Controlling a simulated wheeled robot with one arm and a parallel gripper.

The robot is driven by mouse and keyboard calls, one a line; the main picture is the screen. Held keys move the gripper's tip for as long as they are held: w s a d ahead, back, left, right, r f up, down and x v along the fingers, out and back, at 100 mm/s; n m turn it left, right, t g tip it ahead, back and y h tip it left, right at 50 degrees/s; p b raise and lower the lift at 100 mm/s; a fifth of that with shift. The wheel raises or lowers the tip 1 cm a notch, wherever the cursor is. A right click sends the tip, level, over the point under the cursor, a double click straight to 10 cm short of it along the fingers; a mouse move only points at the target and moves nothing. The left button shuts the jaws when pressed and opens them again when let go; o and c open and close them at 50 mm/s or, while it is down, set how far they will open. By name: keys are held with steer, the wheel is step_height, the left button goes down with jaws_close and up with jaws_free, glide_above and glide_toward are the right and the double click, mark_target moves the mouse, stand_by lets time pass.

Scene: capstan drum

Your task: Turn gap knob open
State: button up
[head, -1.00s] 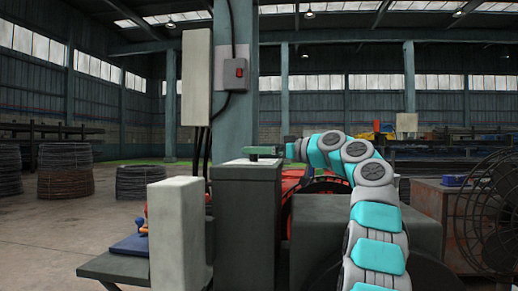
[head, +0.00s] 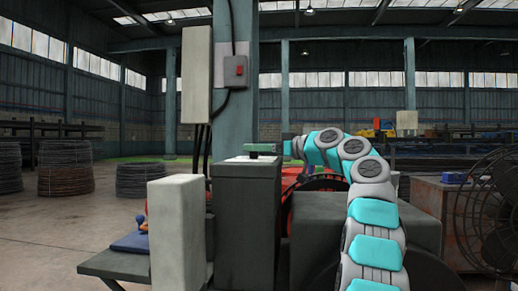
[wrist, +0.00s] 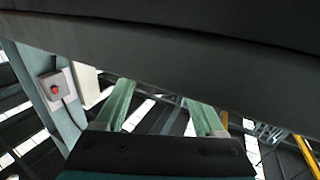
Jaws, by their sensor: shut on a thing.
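My gripper (head: 262,148) is at the top of a dark grey cabinet (head: 246,215) in the head view, with its green fingers lying level along the top. In the wrist view its two green fingers (wrist: 163,100) stand apart and their tips run out of sight behind a broad dark grey body (wrist: 190,65). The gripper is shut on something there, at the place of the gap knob. The knob itself is hidden in both views, so I cannot tell its angle.
A pale box (head: 178,232) stands in front of the cabinet at left, beside a dark shelf (head: 115,264). A red-button switch (head: 236,71) is on the pillar behind. A large fan (head: 485,215) stands at right. Open floor lies at left.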

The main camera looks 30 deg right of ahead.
steer(key=shift+c, duration=0.6)
steer(key=h+b, duration=0.1)
steer(key=b, duration=0.1)
steer(key=m+t+b, duration=0.1)
steer(key=shift+s+a+f+h+b, duration=0.1)
steer(key=shift+a+f+h+b, duration=0.15)
steer(key=shift+f+h+b, duration=0.15)
steer(key=m+h+b, duration=0.1)
steer(key=m+t+h+b, duration=0.1)
steer(key=h+b, duration=0.1)
steer(key=shift+a+r+m+h, duration=0.15)
steer(key=shift+r+m+h, duration=0.15)
steer(key=shift+m, duration=0.1)
steer(key=shift+m+h, duration=0.5)
steer(key=shift+h, duration=0.3)
steer(key=o, duration=1.4)
steer(key=shift+r, duration=0.1)
steer(key=shift+c, duration=0.2)
steer(key=shift+s, duration=0.1)
